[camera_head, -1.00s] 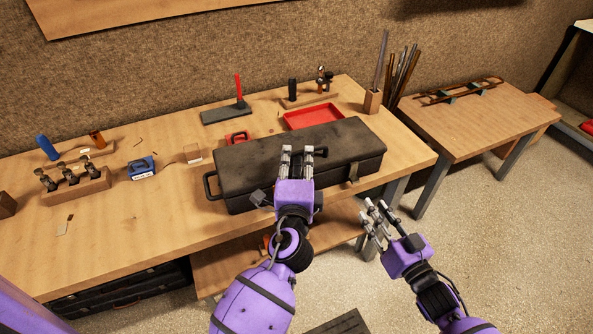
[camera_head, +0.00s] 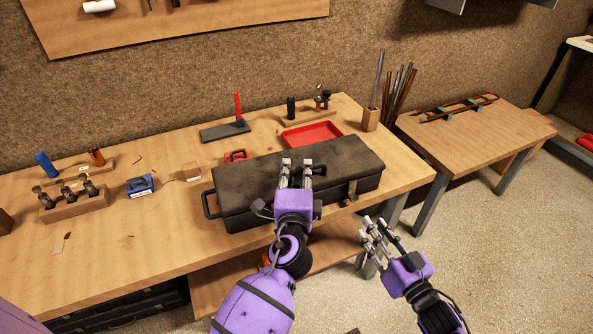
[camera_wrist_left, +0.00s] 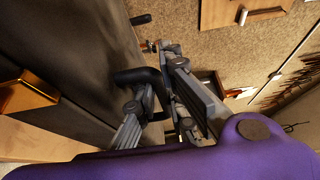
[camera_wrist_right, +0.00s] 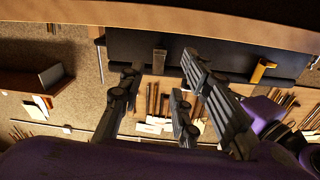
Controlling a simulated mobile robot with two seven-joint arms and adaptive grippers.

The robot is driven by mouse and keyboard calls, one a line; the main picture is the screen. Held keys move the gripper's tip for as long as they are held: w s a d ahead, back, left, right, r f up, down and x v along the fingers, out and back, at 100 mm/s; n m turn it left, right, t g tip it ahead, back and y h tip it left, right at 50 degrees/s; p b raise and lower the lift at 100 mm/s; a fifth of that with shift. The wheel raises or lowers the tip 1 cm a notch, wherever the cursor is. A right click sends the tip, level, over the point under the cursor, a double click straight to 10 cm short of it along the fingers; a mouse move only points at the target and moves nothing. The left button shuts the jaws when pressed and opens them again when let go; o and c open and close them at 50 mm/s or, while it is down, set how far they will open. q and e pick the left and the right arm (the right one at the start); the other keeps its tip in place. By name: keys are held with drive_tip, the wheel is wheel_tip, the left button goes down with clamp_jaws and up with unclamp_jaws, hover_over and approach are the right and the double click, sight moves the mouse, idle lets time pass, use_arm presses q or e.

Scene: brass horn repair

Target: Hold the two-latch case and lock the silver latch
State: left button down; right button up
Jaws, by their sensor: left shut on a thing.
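The dark two-latch case (camera_head: 235,185) lies closed on the wooden bench near its front edge. My left gripper (camera_head: 296,168) is over the case's front middle, shut on its black handle, which shows between the fingers in the left wrist view (camera_wrist_left: 140,78). The silver latch (camera_head: 352,190) is on the case front, right of my left gripper; it also shows in the right wrist view (camera_wrist_right: 160,60). A brass latch (camera_wrist_right: 262,70) shows there too. I cannot tell whether either latch is locked. My right gripper (camera_head: 374,228) is open and empty, in front of and below the silver latch, apart from the case.
Behind the case are a red tray (camera_head: 312,134) and a rod holder (camera_head: 370,118). A blue padlock-like item (camera_head: 140,186) and a wooden block with fittings (camera_head: 72,203) stand to the left. A second table (camera_head: 480,135) is at the right, with open floor before it.

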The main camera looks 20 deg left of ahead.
drive_tip(key=shift+c, duration=0.8)
drive_tip(key=shift+s+a+f+m, duration=0.4)
drive_tip(key=shift+s+a+f, duration=0.2)
drive_tip(key=shift+s+f, duration=0.3)
drive_tip(key=c, duration=0.6)
drive_tip(key=shift+m+t+h, duration=0.3)
drive_tip(key=shift+t, duration=0.1)
drive_tip(key=s+a, duration=0.1)
drive_tip(key=a, duration=0.1)
drive_tip(key=s+a, duration=0.2)
drive_tip(key=shift+s+a+f, duration=0.1)
drive_tip(key=shift+s+f, duration=0.05)
drive_tip(key=shift+s, duration=0.1)
clamp_jaws()
drive_tip(key=a+r+n+h, duration=0.1)
drive_tip(key=n, duration=0.5)
drive_tip(key=s+a+r+n+t+h, duration=0.1)
drive_tip(key=a+n, duration=0.1)
drive_tip(key=n, duration=0.4)
drive_tip(key=s+a+n+h, duration=0.1)
drive_tip(key=n, duration=0.5)
drive_tip(key=shift+s+a+r, duration=0.1)
drive_tip(key=shift+a+r, duration=0.1)
drive_tip(key=shift+r, duration=0.2)
